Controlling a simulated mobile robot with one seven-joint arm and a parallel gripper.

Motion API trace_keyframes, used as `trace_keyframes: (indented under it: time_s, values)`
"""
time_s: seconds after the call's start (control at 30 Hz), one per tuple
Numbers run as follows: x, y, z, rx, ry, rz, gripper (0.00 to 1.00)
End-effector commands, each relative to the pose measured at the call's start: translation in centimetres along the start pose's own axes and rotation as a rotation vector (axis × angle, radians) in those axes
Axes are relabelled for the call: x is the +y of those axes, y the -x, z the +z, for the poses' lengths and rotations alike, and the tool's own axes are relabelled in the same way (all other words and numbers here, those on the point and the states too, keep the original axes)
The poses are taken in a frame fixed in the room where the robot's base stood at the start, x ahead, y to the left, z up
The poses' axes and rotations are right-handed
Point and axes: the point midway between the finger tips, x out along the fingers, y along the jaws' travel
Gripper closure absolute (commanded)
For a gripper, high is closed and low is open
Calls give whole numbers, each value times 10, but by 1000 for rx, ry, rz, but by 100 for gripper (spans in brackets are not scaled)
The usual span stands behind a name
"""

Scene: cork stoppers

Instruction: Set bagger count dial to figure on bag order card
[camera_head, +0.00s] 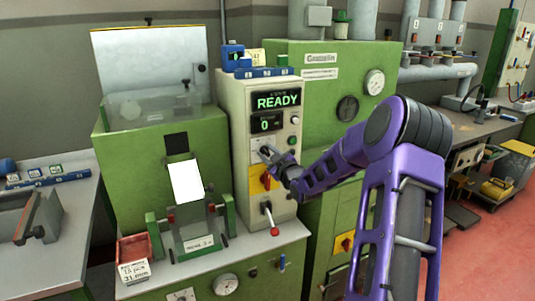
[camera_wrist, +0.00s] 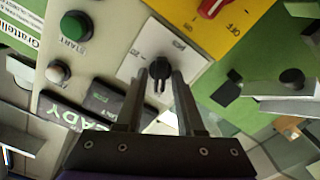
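The bagger's cream control box (camera_head: 232,120) stands in the middle of the head view, with a lit READY display (camera_head: 277,100) and a smaller display showing 0 (camera_head: 265,125). The count dial is a black knob (camera_wrist: 160,70) on a white plate (camera_wrist: 135,68) in the wrist view. My gripper (camera_head: 268,156) is at this plate; in the wrist view its fingers (camera_wrist: 161,80) stand open on either side of the knob, with no clear contact. A printed card (camera_head: 133,271) at the lower left seems to read 15 pcs, 31 mm; its top line is too small to read.
Below the dial is a yellow panel with a red switch (camera_wrist: 211,8), marked OFF. The green START button (camera_wrist: 76,26) and a white button (camera_wrist: 58,72) are nearby. A red-tipped lever (camera_head: 271,220) hangs below. A red bin (camera_head: 135,248) sits behind the card.

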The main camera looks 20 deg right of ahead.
Motion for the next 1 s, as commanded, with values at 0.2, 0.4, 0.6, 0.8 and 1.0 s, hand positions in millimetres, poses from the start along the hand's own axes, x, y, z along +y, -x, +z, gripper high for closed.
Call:
trace_keyframes:
  time_s: [0.2, 0.4, 0.6, 0.8, 1.0]
  values:
    - [0, 0, 0, 0, 0, 0, 100]
    - [0, 0, 0, 0, -23, 0, 100]
    - [0, 0, 1, 0, -111, 0, 100]
    - [1, 0, 1, -1, -269, 0, 100]
    - [2, 0, 1, -1, -460, 0, 100]
